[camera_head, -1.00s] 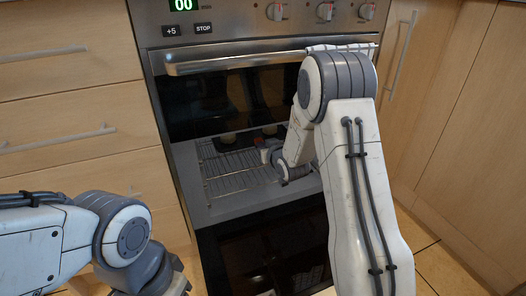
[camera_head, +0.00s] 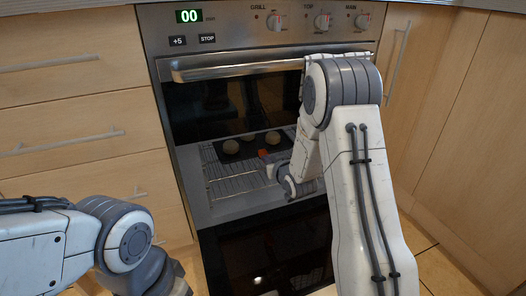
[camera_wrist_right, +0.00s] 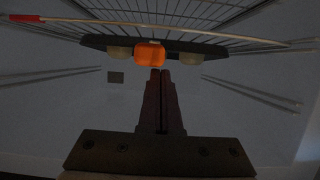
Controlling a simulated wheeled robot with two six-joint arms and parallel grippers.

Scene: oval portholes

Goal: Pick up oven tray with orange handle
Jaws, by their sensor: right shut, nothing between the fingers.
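The oven tray (camera_head: 238,156) is dark, carries several pale round buns and lies on a wire rack inside the open oven. Its orange handle (camera_head: 263,154) points out to the front; it also shows in the right wrist view (camera_wrist_right: 149,55), with the dark tray edge (camera_wrist_right: 210,45) behind it. My right gripper (camera_head: 271,168) reaches into the oven from the right. In the right wrist view its fingers (camera_wrist_right: 160,72) are shut and empty, with their tips just short of the handle and slightly to its right. My left arm shows at the lower left; its gripper is out of view.
The wire rack (camera_head: 225,187) sits in the oven opening. The oven door (camera_head: 265,250) is folded down in front. A metal handle bar (camera_head: 235,68) crosses above the opening, under the control panel (camera_head: 230,20). Wooden drawers (camera_head: 80,130) stand at the left and cupboard doors at the right.

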